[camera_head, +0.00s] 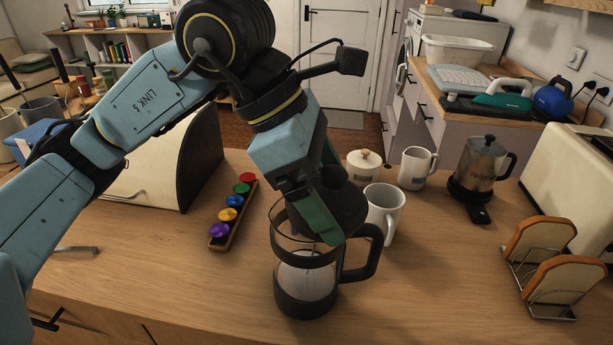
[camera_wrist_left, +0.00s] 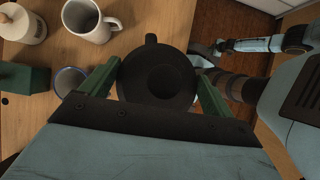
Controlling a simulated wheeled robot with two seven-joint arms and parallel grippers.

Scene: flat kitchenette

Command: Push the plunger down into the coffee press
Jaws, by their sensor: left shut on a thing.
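The coffee press (camera_head: 305,298) stands upright on the counter, with a glass body, black base and black handle on its right. Something pale shows inside its lower part. My left gripper (camera_head: 336,200) is over the top of the press, its green fingers shut on the dark round plunger top (camera_head: 347,208). In the left wrist view the plunger top (camera_wrist_left: 158,78) is a black disc between the two fingers. The gripper and plunger top hide part of the rim, and I cannot make out the plunger's rod.
A white mug (camera_head: 383,210) stands close behind the press handle. Behind are a lidded pot (camera_head: 364,168), another mug (camera_head: 416,168) and a metal coffee pot (camera_head: 482,165). A rack of coloured capsules (camera_head: 234,214) lies left, a toast rack (camera_head: 550,290) right. The front counter is clear.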

